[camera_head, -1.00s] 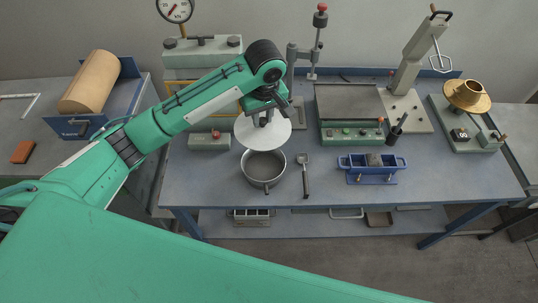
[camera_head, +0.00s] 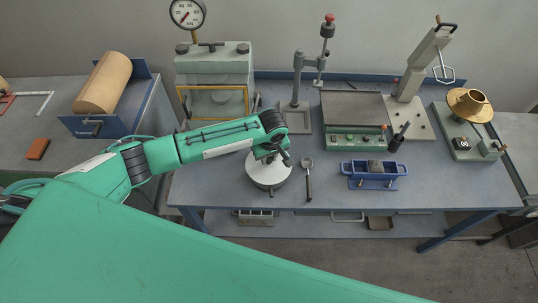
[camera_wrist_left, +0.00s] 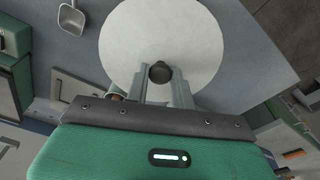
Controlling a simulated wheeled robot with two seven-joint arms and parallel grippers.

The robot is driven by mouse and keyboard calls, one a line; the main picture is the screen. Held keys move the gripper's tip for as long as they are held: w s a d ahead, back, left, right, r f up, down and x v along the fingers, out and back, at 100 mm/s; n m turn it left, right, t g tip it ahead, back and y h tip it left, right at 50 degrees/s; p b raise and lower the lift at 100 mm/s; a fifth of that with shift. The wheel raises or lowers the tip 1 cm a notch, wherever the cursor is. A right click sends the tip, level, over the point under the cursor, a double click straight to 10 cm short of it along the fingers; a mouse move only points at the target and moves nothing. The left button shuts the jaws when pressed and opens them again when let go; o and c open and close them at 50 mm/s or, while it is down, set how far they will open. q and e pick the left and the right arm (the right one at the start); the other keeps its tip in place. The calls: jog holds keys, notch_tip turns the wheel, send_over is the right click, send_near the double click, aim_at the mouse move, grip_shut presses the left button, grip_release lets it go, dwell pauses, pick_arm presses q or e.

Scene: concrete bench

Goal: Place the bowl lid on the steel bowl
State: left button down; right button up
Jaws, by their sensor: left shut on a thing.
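The bowl lid (camera_head: 258,176) is a pale round disc with a dark knob (camera_wrist_left: 160,71). My left gripper (camera_head: 268,157) is shut on that knob and holds the lid level. In the left wrist view the gripper's fingers (camera_wrist_left: 160,84) stand on either side of the knob, and the lid (camera_wrist_left: 165,30) fills the upper middle. The steel bowl (camera_head: 269,188) is under the lid in the head view, with only a strip of its front side showing. I cannot tell whether the lid touches the rim all round. The right gripper is not in view.
A scoop (camera_head: 308,180) lies just right of the bowl, and a blue mould (camera_head: 374,172) stands farther right. Behind are a press with a gauge (camera_head: 213,75) and a flat-topped device (camera_head: 353,110). The front bench edge is close to the bowl.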

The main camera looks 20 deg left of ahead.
aim_at(271, 166)
pick_arm(q)
jog(key=shift+f, duration=0.4)
jog(key=c, duration=1.2)
grip_release()
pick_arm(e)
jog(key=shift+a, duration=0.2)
pick_arm(q)
jog(key=shift+r, duration=0.55)
jog(key=shift+s+d+r+b, duration=0.2)
jog(key=shift+r+b, duration=0.3)
jog(key=shift+r, duration=1.45)
jog(key=shift+s+d+r+b, duration=0.15)
jog(key=shift+r+b, duration=0.35)
jog(key=shift+r, duration=1.45)
jog(key=shift+s+d+r+b, duration=0.15)
jog(key=shift+r+b, duration=0.35)
jog(key=shift+r, duration=1.45)
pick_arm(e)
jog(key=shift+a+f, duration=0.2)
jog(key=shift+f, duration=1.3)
